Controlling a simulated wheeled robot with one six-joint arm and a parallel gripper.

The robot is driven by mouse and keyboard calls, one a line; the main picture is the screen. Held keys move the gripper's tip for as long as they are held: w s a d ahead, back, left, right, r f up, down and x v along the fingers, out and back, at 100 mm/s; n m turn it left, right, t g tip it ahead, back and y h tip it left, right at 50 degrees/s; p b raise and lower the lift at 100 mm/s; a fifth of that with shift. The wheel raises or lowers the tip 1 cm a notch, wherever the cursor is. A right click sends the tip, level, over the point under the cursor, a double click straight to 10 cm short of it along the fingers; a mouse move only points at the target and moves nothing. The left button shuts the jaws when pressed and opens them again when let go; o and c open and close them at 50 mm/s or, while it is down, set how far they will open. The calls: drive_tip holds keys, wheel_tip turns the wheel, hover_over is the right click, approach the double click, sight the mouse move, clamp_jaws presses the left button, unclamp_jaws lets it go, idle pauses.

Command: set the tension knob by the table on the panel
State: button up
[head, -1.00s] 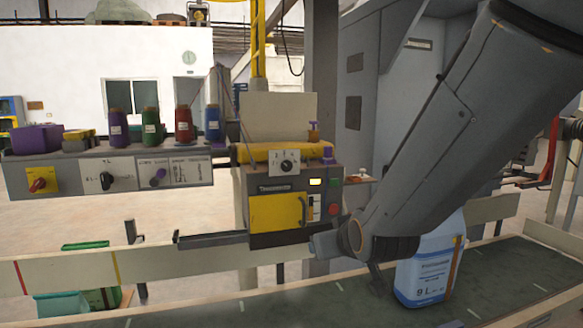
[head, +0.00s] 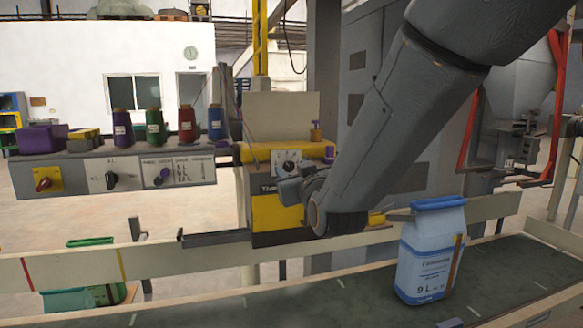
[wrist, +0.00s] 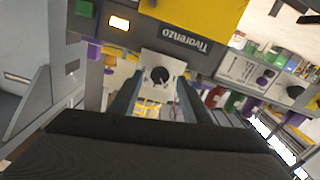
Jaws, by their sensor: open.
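A black knob on a white scale plate (head: 289,163) is on the yellow-and-grey machine head; it also shows in the wrist view (wrist: 160,75). Its scale marks are too small to read. My gripper (head: 288,189) is just below and in front of this plate, apart from it. In the wrist view my open, empty fingers (wrist: 159,88) frame the knob. The panel (head: 60,177) at left carries a printed table (head: 192,171) with rows in litres, mostly too small to read. A blue-and-white sack (head: 428,258) marked 9 L stands upright on the conveyor.
The panel also has a red knob (head: 43,184), a black knob (head: 111,180) and a purple knob (head: 161,176). Several thread cones stand on its top. The conveyor belt (head: 375,280) and its rail run across the front. My arm hides the machine's right side.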

drive_tip(key=shift+w+a, duration=0.15)
drive_tip(key=shift+w, duration=0.5)
drive_tip(key=c, duration=1)
drive_tip(key=shift+c, duration=0.2)
drive_tip(key=shift+m, duration=0.4)
drive_tip(key=m+b, duration=0.2)
drive_tip(key=shift+f+m, duration=0.1)
drive_tip(key=shift+m, duration=0.3)
drive_tip(key=shift+m+b, duration=1.3)
drive_tip(key=shift+m, duration=0.7)
